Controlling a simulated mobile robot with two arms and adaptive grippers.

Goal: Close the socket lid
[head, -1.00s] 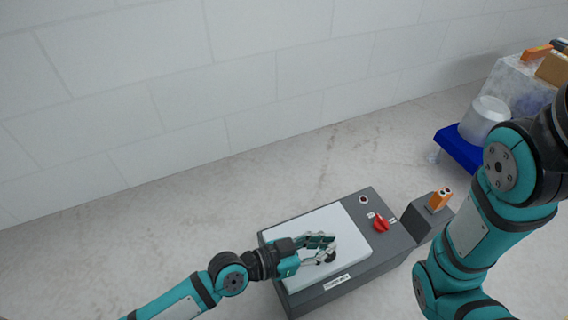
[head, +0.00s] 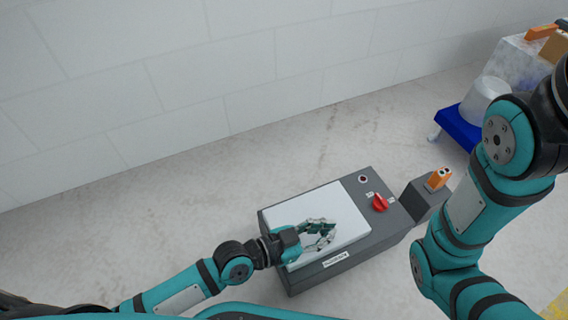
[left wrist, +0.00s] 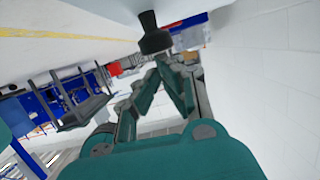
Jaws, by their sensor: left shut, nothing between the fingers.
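A dark grey box (head: 355,257) stands on the pale floor in the head view. A white panel (head: 345,207) that looks like the socket lid lies flat on its top. My left gripper (head: 325,232) is shut and empty, over the right part of this panel; I cannot tell whether it touches. A black knob (left wrist: 155,38) on a white surface shows in the left wrist view, just beyond the shut fingertips (left wrist: 166,72). The fingers mostly hide this knob in the head view. My right arm stands at the right, but its gripper is out of view.
A red switch (head: 380,203) sits on the box's right part, near a small round fitting (head: 363,179). A dark block (head: 418,203) with an orange part (head: 439,178) adjoins the right end. A blue platform (head: 458,130) stands at the back right. Floor left of the box is clear.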

